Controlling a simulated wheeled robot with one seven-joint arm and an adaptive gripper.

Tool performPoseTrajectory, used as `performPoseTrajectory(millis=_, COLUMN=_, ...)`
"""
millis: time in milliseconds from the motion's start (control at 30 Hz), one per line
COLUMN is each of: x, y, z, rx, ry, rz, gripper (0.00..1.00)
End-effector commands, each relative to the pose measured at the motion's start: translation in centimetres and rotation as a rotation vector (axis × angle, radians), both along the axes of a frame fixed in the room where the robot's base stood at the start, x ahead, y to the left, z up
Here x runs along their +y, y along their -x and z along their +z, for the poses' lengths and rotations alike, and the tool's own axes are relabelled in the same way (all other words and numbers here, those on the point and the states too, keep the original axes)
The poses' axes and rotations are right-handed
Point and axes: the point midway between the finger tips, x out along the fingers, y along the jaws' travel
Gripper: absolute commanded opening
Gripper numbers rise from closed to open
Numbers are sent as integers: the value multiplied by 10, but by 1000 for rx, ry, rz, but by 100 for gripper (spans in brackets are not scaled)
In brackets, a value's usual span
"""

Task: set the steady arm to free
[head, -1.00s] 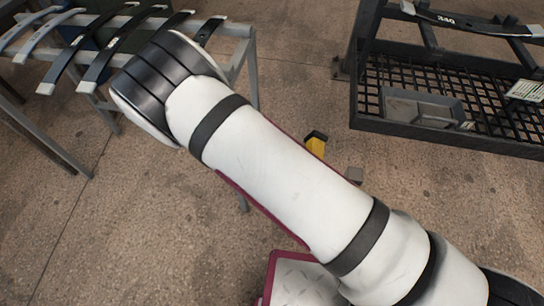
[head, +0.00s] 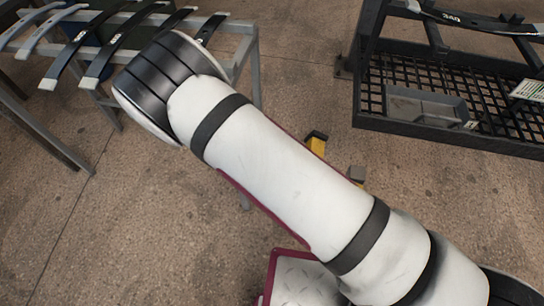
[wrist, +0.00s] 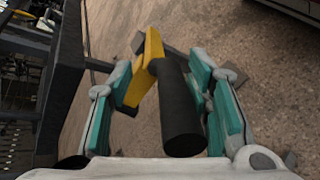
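The steady arm shows in the wrist view as a flat yellow bar (wrist: 149,69) with a thick black round handle (wrist: 181,115) that points toward the camera. In the head view only a small yellow and black part of it (head: 317,142) shows beside my white arm, which hides the rest. My gripper (wrist: 168,78) is open in the wrist view, with one teal finger on each side of the yellow bar and black handle. The left finger is close to the bar; I cannot tell whether it touches. My gripper is hidden in the head view.
A dark rack (head: 365,110) with a mesh shelf and a grey tray (head: 425,105) stands at the right; a leaf spring marked 340 (head: 450,18) lies on top. Several leaf springs (head: 122,38) lie on a grey stand at the upper left.

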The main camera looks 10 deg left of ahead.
Motion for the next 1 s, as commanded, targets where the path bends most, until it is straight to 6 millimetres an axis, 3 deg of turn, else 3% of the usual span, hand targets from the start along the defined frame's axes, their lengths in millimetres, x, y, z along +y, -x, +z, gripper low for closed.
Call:
performPoseTrajectory(millis=133, x=3, y=-3, z=3, rx=-7, ry=1, rz=0, gripper=43)
performPoseTrajectory(millis=267, x=17, y=-4, z=10, rx=-7, ry=-2, rz=2, gripper=43)
performPoseTrajectory(millis=700, x=91, y=-4, z=47, rx=-2, ry=-2, rz=2, gripper=43)
performPoseTrajectory(millis=1000, x=107, y=-4, z=55, rx=0, ry=0, rz=0, gripper=43)
